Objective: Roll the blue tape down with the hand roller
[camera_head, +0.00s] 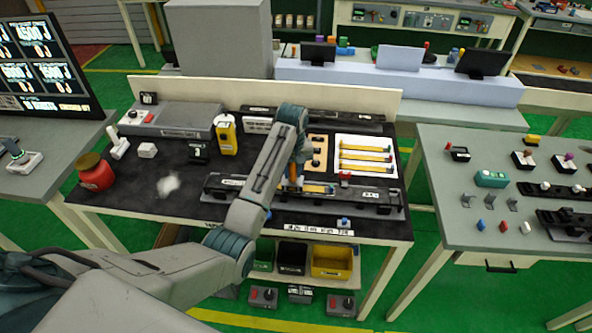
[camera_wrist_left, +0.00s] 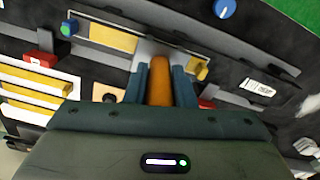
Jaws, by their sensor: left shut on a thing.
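My left gripper (camera_head: 295,180) is over the long dark fixture (camera_head: 375,197) in the middle of the black-topped table. In the left wrist view its two blue-grey fingers (camera_wrist_left: 161,85) are shut on the orange handle of the hand roller (camera_wrist_left: 160,80). A bit of the orange handle (camera_head: 293,172) also shows in the head view. The roller's working end is hidden. A yellow strip (camera_wrist_left: 108,38) lies along the fixture beside the roller. I cannot make out the blue tape for sure. My right gripper is not in view.
A white board with yellow strips (camera_head: 365,157) lies behind the fixture. A red jar (camera_head: 95,172), a yellow device (camera_head: 226,135) and a grey case (camera_head: 172,118) stand at the left. A small blue-topped part (camera_head: 345,222) is at the front. The table's left front is mostly clear.

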